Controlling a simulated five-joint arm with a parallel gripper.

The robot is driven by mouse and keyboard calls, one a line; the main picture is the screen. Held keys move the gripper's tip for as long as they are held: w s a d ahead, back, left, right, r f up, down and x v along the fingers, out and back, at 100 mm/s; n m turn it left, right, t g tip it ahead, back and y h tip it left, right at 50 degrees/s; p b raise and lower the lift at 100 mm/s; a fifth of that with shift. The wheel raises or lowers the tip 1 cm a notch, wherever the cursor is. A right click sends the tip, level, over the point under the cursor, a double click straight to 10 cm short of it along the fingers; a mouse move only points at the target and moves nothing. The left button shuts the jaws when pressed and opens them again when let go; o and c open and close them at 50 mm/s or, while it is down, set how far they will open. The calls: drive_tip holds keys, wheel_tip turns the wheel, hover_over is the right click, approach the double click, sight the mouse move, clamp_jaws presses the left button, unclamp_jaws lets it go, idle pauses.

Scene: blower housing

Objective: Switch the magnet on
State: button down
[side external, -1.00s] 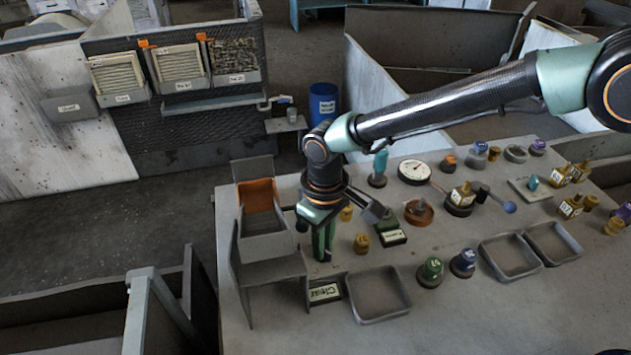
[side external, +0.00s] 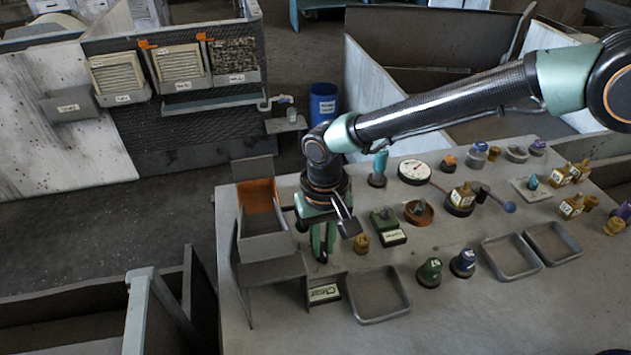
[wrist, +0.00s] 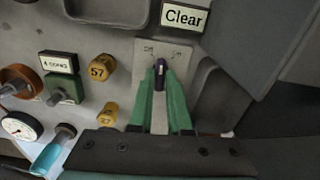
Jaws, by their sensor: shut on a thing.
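My gripper (wrist: 160,85) is shut on a dark switch lever (wrist: 160,68), with one green finger on each side of it. The lever sits on a pale switch plate (wrist: 147,80) with two small markings. The left one seems to read "Off" and the right one "On", but both are blurred. The lever's tip lies between the two markings. In the side view my gripper (side external: 322,252) points down at the table beside the grey bin, and its fingers hide the lever. No label naming the magnet is readable.
A "Clear" label (wrist: 184,18) is beyond the plate. Yellow knobs (wrist: 102,67) and a green toggle block (wrist: 66,89) stand close on the left. The grey bin (side external: 278,243) is left of my gripper. An empty tray (side external: 377,294) lies to its front right.

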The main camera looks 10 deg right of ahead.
drive_tip(key=m, duration=0.3)
drive_tip(key=shift+m, duration=2.3)
drive_tip(key=c, duration=0.9)
unclamp_jaws()
drive_tip(key=shift+o, duration=0.2)
drive_tip(key=shift+a, duration=0.1)
drive_tip(key=shift+w, duration=0.1)
